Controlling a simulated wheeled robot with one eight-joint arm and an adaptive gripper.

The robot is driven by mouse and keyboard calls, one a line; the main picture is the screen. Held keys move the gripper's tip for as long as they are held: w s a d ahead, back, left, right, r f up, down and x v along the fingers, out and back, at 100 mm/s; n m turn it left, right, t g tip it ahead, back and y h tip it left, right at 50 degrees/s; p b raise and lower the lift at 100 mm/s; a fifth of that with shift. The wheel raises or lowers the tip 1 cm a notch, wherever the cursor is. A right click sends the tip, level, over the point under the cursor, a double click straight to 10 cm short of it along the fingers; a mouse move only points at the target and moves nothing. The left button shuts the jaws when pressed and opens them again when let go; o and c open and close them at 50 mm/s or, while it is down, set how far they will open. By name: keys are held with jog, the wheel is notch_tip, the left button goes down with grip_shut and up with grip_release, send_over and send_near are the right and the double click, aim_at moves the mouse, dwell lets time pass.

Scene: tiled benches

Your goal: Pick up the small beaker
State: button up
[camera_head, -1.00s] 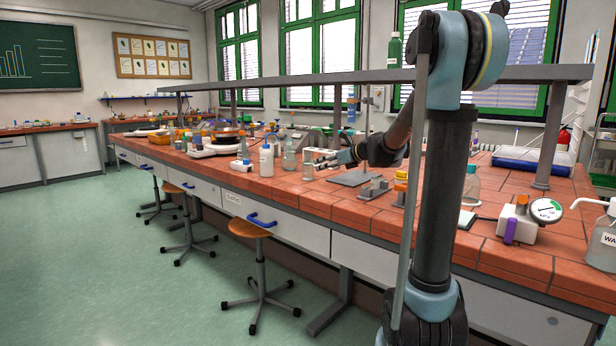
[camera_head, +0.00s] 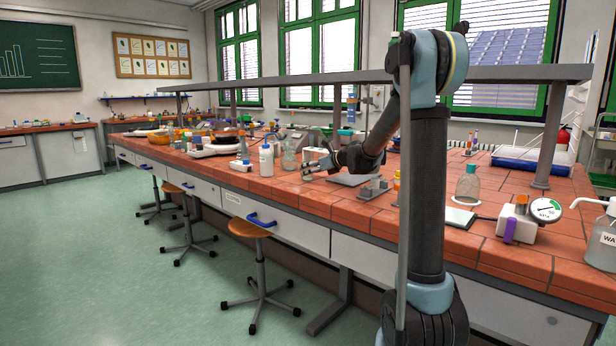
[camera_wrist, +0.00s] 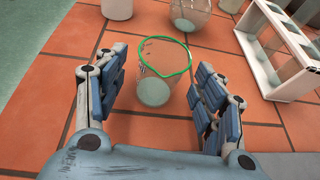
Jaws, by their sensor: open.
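The small beaker (camera_wrist: 160,78) is clear glass, outlined with a green rim in the wrist view. It stands upright on the red bench tiles between the two sets of fingers. My gripper (camera_wrist: 163,68) is open, with fingers on both sides of the beaker.
A white bottle (camera_head: 266,160) and a glass flask (camera_head: 289,160) stand left of my gripper. A white rack (camera_wrist: 282,50) stands close on the right in the wrist view. A grey stand plate (camera_head: 350,180) lies to the right. A long shelf (camera_head: 300,80) runs above the bench.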

jog(key=shift+x, duration=1.4)
jog(key=c, duration=1.2)
jog(key=shift+o, duration=0.2)
jog(key=shift+r, duration=0.1)
notch_tip(320, 180, up, 18)
